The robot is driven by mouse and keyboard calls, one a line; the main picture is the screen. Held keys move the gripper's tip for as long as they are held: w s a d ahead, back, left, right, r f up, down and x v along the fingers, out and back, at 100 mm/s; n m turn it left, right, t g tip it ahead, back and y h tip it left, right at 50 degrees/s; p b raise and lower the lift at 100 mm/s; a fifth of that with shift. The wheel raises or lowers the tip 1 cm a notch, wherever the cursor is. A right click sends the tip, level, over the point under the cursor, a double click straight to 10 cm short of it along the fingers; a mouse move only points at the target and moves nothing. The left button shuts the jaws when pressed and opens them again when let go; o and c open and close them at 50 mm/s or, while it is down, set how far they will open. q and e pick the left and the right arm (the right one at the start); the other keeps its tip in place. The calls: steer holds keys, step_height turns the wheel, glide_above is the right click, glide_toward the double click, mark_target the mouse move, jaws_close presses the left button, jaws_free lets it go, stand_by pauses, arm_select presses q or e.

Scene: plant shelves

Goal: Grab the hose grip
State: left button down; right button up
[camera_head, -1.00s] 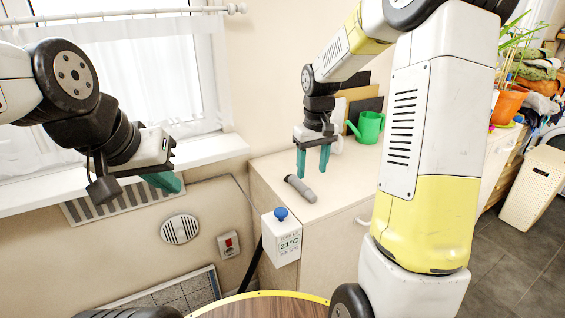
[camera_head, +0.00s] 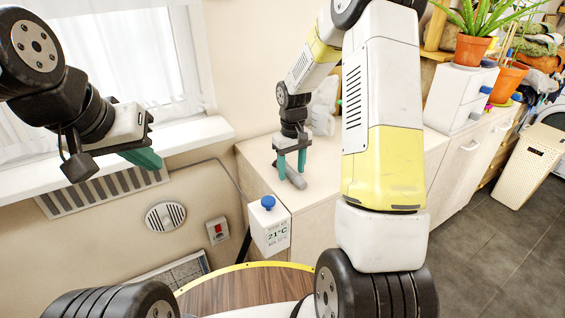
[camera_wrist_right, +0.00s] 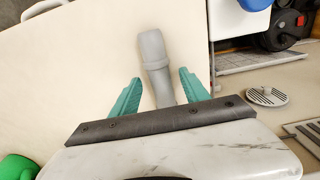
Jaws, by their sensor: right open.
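The hose grip, a grey cylinder (camera_head: 296,179), lies on top of the pale cabinet (camera_head: 318,205). It also shows in the right wrist view (camera_wrist_right: 153,50), where its near part lies between the teal fingers. My right gripper (camera_head: 291,165) is open, pointing down over the hose grip with a finger on each side. In the right wrist view my right gripper (camera_wrist_right: 160,80) shows gaps between both fingers and the grip; contact is not visible. My left gripper (camera_head: 145,158) hangs at the left before the window, away from the grip; its finger gap cannot be made out.
A white box with a blue knob and a 21°C display (camera_head: 270,226) is at the cabinet's front corner. A white drawer unit (camera_head: 460,98) with a potted plant (camera_head: 473,48) stands farther right. A green object (camera_wrist_right: 17,168) is at the wrist view's lower left.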

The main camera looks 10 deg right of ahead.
jaws_close()
stand_by(0.3)
